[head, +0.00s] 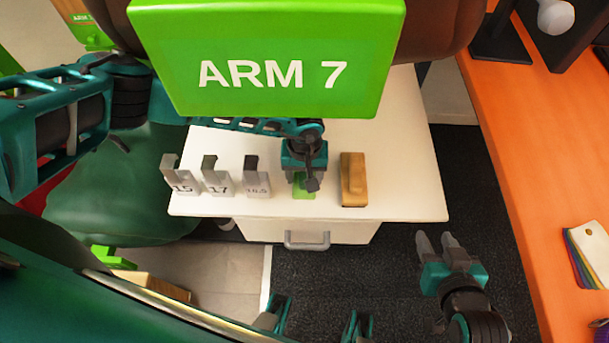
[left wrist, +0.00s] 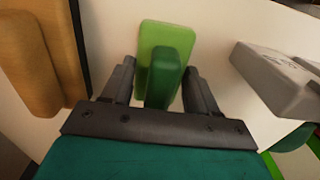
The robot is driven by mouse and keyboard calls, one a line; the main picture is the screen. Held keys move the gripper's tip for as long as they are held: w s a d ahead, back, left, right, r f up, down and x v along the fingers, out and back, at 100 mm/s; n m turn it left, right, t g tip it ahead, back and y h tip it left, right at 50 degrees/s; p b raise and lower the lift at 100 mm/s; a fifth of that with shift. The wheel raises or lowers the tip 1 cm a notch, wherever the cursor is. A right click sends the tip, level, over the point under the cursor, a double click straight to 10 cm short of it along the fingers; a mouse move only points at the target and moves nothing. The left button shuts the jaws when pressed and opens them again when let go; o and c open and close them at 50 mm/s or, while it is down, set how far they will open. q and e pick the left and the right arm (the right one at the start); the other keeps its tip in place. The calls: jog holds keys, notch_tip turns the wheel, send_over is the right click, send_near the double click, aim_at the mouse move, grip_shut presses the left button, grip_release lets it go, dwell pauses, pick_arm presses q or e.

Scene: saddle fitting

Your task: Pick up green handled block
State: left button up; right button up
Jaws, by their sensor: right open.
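The green handled block (head: 304,192) lies on the white table top (head: 400,170) in the head view, mostly hidden under my left gripper (head: 308,184). In the left wrist view the block (left wrist: 166,38) has a light green base and a darker green handle (left wrist: 165,78). There my left gripper (left wrist: 160,82) has its two fingers apart, one on each side of the handle, with a gap at the left finger. Whether the right finger touches is hard to tell. My right gripper (head: 436,246) is open and empty, to the right of the table's front edge.
A wooden handled block (head: 353,182) stands just right of the green one. Grey gauge blocks labelled 15 (head: 181,180), 17 (head: 216,180) and 16.5 (head: 256,182) stand to its left. An orange bench (head: 530,150) is at the right. A green ARM 7 sign (head: 270,60) covers the table's back.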

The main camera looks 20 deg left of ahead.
pick_arm(q)
jog(key=c, duration=0.6)
jog(key=shift+r, duration=0.1)
notch_tip(320, 180, up, 20)
jog(key=p, duration=0.2)
dwell(0.3)
